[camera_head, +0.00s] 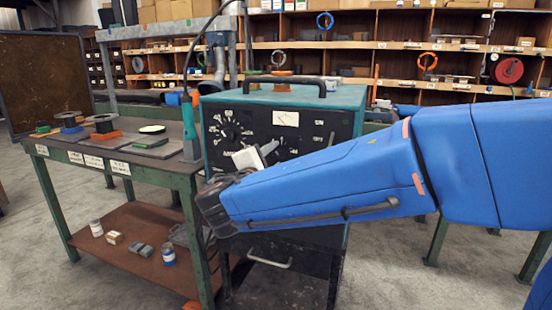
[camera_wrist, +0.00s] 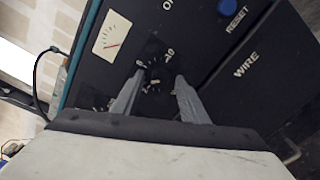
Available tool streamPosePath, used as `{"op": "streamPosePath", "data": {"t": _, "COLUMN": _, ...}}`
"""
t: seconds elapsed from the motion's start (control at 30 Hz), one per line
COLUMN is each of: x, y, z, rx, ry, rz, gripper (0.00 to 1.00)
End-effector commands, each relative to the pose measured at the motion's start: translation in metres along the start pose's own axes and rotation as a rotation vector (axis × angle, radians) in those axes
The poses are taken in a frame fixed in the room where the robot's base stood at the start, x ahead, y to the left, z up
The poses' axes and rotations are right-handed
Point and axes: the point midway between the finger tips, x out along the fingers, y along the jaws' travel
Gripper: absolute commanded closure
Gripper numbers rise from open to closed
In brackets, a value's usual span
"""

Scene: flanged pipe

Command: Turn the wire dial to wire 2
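The welding machine has a teal case (camera_head: 345,97) and a black front panel (camera_head: 330,113). A black dial (camera_wrist: 155,74) with white numbers around it is on the panel in the wrist view; its setting is too small and dark to read. The word WIRE (camera_wrist: 246,64) is printed on the panel to the right of it. My gripper (camera_wrist: 160,76) is in front of this dial, with its two grey fingers apart, one on each side; I cannot tell whether they touch it. In the head view my gripper (camera_head: 256,154) is at the panel and hides part of the dials.
A gauge (camera_wrist: 111,37) is left of the dial and a blue RESET button (camera_wrist: 227,8) is up to the right. A larger numbered dial (camera_head: 230,129) is on the panel's left. A workbench (camera_head: 85,148) stands left of the machine. Shelves (camera_head: 380,46) are behind.

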Motion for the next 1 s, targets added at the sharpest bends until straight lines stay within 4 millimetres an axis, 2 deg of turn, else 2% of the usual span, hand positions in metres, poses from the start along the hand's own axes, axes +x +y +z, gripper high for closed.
{"op": "streamPosePath", "data": {"t": 0.13, "x": -0.0002, "y": 0.0001, "z": 0.0, "rx": 0.0, "ry": 0.0, "rz": 0.0, "gripper": 0.63}}
{"op": "streamPosePath", "data": {"t": 0.3, "x": -0.0002, "y": 0.0001, "z": 0.0, "rx": 0.0, "ry": 0.0, "rz": 0.0, "gripper": 1.0}}
{"op": "streamPosePath", "data": {"t": 0.67, "x": -0.0004, "y": -0.0003, "z": 0.0001, "rx": -0.047, "ry": 0.0, "rz": 0.0, "gripper": 1.0}}
{"op": "streamPosePath", "data": {"t": 1.0, "x": -0.0004, "y": -0.0009, "z": 0.0002, "rx": -0.275, "ry": 0.0, "rz": -0.001, "gripper": 1.0}}
